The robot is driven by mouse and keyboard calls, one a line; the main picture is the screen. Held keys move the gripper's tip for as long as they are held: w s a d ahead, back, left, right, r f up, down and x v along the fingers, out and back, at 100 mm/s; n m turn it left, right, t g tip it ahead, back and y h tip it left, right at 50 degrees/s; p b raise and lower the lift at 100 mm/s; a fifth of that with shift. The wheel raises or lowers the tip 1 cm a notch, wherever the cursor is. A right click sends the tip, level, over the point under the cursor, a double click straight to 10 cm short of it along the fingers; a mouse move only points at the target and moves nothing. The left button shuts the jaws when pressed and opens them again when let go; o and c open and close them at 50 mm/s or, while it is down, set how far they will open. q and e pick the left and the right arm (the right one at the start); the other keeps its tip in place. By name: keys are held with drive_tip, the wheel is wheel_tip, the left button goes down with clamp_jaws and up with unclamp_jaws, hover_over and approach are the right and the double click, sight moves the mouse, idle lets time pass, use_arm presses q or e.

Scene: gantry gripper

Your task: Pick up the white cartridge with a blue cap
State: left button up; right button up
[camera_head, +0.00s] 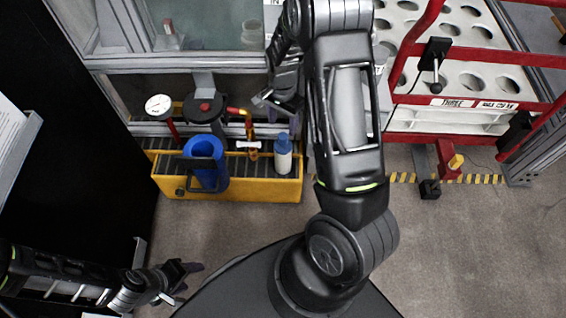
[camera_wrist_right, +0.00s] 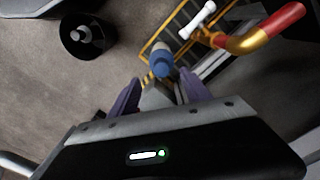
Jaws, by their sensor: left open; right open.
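The white cartridge (camera_head: 283,163) with a blue cap (camera_head: 283,143) stands upright at the right end of the yellow tray (camera_head: 240,190) in the head view. My right gripper (camera_head: 287,112) is open, above and behind the cartridge in the picture. In the right wrist view the blue cap (camera_wrist_right: 162,66) shows just beyond the open purple fingers of that gripper (camera_wrist_right: 159,90). A pale shape below the cap lies between the fingers; I cannot tell if they touch it. My left gripper (camera_head: 187,281) is open and empty at the lower left, far from the tray.
A blue container (camera_head: 207,165) stands at the tray's left part. A red-and-gold pipe (camera_head: 247,125) and a white fitting (camera_head: 248,144) are left of the cartridge. A red-framed rack (camera_head: 450,100) stands to the right. A black round object (camera_wrist_right: 88,37) lies on the floor.

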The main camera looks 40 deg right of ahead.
sight(282, 136)
drive_tip(key=shift+f+b, duration=0.3)
drive_tip(key=shift+f, duration=1)
wheel_tip(282, 136, down, 5)
drive_tip(key=shift+w+d+f+b, duration=0.1)
drive_tip(key=shift+w+f+b, duration=0.05)
drive_tip(key=shift+b, duration=0.65)
drive_tip(key=shift+c, duration=0.2)
clamp_jaws()
